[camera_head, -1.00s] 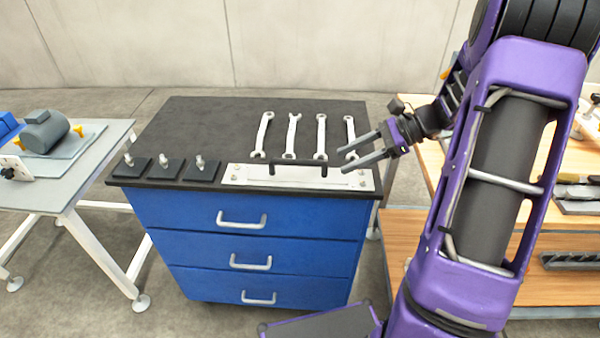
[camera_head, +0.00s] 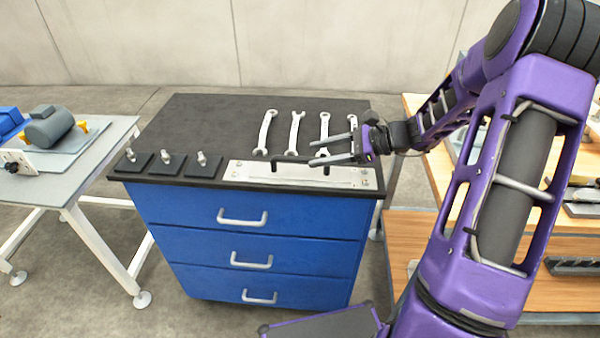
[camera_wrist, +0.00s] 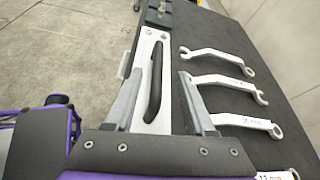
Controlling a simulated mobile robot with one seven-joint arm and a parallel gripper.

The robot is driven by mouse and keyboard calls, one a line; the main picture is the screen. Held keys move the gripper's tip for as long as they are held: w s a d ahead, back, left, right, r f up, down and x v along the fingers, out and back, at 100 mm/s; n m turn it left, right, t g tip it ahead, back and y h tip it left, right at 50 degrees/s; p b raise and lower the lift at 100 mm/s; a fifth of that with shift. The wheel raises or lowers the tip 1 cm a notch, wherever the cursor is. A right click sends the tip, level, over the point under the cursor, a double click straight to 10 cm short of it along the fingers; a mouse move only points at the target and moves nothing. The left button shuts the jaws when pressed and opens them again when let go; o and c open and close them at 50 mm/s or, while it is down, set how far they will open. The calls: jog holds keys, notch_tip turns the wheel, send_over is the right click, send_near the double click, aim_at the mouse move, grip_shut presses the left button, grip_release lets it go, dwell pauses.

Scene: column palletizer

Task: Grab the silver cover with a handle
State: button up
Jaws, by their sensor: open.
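The silver cover (camera_head: 250,173) is a flat plate with bolts at its ends and a black bar handle (camera_head: 278,164). It lies along the front edge of the black cabinet top. My gripper (camera_head: 333,151) is open and empty above the cover's right part, and hides part of the handle and cover. In the wrist view the cover (camera_wrist: 147,58) and its handle (camera_wrist: 155,82) show lengthwise between the two fingers (camera_wrist: 158,95). The fingers look apart from the handle.
Several wrenches (camera_head: 267,131) lie behind the cover; they also show in the wrist view (camera_wrist: 222,82). Black blocks with metal pins (camera_head: 168,162) stand left of it. The blue drawer cabinet (camera_head: 300,250) is below. A grey table (camera_head: 90,165) is left, wooden shelves (camera_head: 405,235) right.

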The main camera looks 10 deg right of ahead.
aim_at(299, 158)
jog(key=x, duration=0.5)
jog(key=shift+a+f+b, duration=0.25)
jog(key=shift+a+b, duration=0.05)
jog(key=shift+b, duration=0.05)
grip_shut()
jog(key=shift+r, duration=0.1)
dwell(1.1)
